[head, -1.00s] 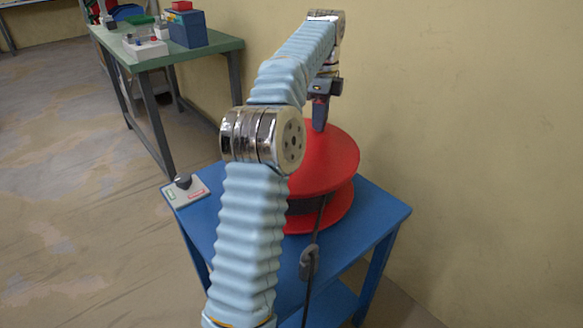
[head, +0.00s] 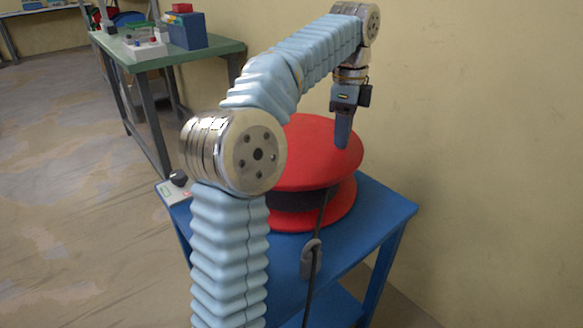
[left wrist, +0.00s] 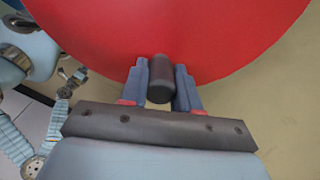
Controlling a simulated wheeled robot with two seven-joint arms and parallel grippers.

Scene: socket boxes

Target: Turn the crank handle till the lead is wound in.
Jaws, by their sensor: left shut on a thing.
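The red reel (head: 305,150) sits on the blue table, with dark lead (head: 295,201) wound between its two discs. The lead runs out over the front edge through a grey guide (head: 310,258) and hangs down. My left gripper (head: 342,140) points down at the right part of the reel's top disc. In the left wrist view its two fingers (left wrist: 161,88) are shut around the dark crank handle (left wrist: 160,78), near the rim of the red disc (left wrist: 190,35). In the head view the handle is hidden by the fingers. My right gripper is not in view.
The blue table (head: 375,215) stands close to the beige wall. A small control box with a dark knob (head: 179,178) is at its left corner, partly behind my arm. A green bench (head: 190,55) with boxes stands at the back left.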

